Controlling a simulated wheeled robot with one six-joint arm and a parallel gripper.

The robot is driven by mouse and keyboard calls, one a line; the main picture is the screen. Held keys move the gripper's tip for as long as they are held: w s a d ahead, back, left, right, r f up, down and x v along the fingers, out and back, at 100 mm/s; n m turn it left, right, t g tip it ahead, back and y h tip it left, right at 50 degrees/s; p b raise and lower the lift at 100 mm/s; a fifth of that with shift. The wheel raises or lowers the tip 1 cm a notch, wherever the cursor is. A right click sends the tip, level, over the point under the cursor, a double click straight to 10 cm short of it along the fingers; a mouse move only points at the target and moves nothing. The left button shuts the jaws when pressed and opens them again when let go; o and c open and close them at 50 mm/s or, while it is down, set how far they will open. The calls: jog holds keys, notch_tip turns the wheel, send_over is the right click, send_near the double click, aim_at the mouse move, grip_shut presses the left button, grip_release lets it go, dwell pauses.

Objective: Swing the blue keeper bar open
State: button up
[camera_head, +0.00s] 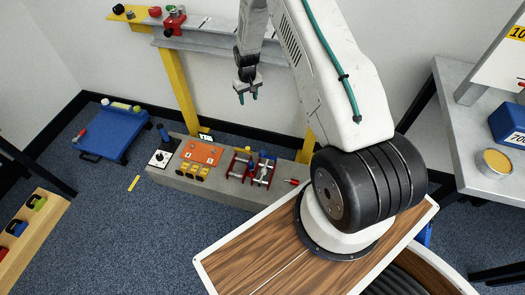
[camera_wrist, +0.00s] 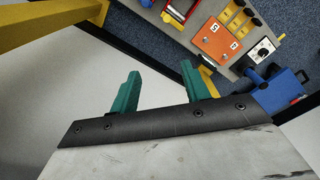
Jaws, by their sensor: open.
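The blue keeper bar (camera_head: 267,155) is a small blue piece at the top of the right-hand red frame (camera_head: 257,182) on the grey bench. It looks closed across the frame, but it is too small to be sure. A matching red frame with a yellow piece (camera_head: 248,149) stands just left of it. My gripper (camera_head: 248,97) hangs above and behind the bench, well apart from the keeper bar. Its green fingers are open and empty, as the wrist view (camera_wrist: 160,78) also shows.
The grey bench (camera_head: 220,192) also carries an orange plate (camera_head: 202,153), yellow blocks (camera_head: 195,171) and a white dial box (camera_head: 160,158). A yellow post (camera_head: 177,90) and a grey overhead beam (camera_head: 215,53) stand behind. A blue cart (camera_head: 113,133) is at left.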

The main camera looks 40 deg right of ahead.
notch_tip(320, 180, down, 15)
jog(key=s+d, duration=0.2)
jog(key=s, duration=0.1)
send_over(263, 152)
jog(key=f, duration=1)
jog(key=shift+w+f, duration=0.2)
jog(key=shift+f, duration=0.15)
notch_tip(263, 152, down, 8)
jog(key=shift+s+r, duration=0.1)
grip_shut()
